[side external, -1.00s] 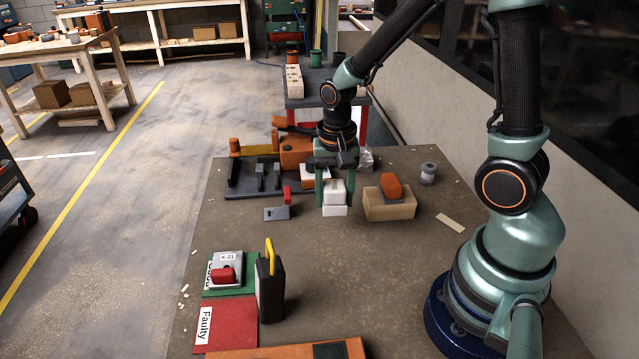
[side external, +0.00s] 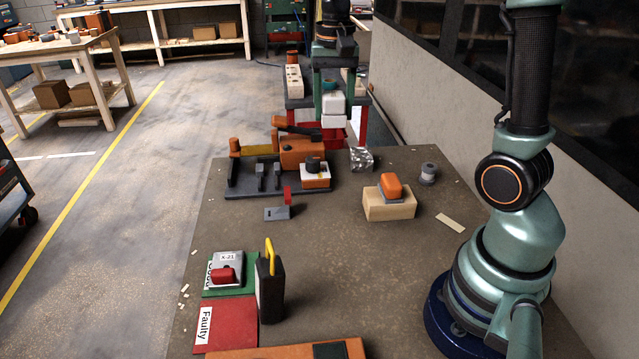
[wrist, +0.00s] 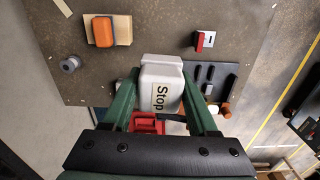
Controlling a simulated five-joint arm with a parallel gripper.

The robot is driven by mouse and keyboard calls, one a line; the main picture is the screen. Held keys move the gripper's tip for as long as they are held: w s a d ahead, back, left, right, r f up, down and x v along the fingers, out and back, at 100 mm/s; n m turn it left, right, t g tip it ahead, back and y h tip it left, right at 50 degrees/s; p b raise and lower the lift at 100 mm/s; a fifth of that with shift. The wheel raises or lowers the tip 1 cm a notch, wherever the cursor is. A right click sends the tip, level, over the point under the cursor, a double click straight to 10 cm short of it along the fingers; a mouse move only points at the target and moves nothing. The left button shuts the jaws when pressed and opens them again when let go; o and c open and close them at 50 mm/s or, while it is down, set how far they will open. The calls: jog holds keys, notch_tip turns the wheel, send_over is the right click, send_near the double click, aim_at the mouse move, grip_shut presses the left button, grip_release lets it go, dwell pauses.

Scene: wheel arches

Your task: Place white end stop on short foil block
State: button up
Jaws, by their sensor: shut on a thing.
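My gripper (side external: 333,104) is shut on the white end stop (side external: 333,121), holding it up in the air near the table's far edge. The short foil block (side external: 361,160), crinkled and silver, sits on the table at the far edge, lower and a little to the right of the end stop in the side view. The two look apart.
An orange and black fixture (side external: 290,165) stands left of the foil block. A wooden block with an orange piece (side external: 391,187) and a grey cylinder (side external: 428,173) lie nearer and right. A grey plate with a red tab (side external: 278,212) lies nearer and left. The middle table is clear.

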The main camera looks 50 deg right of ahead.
jog(key=w+d+r, duration=0.1)
jog(key=w+d, duration=0.3)
jog(key=d, duration=0.5)
send_over(362, 153)
jog(key=shift+n, duration=0.3)
notch_tip(362, 153, down, 19)
jog(key=shift+a+f, duration=0.1)
jog(key=shift+f, duration=0.05)
jog(key=shift+f, duration=0.15)
jog(key=o, duration=1.4)
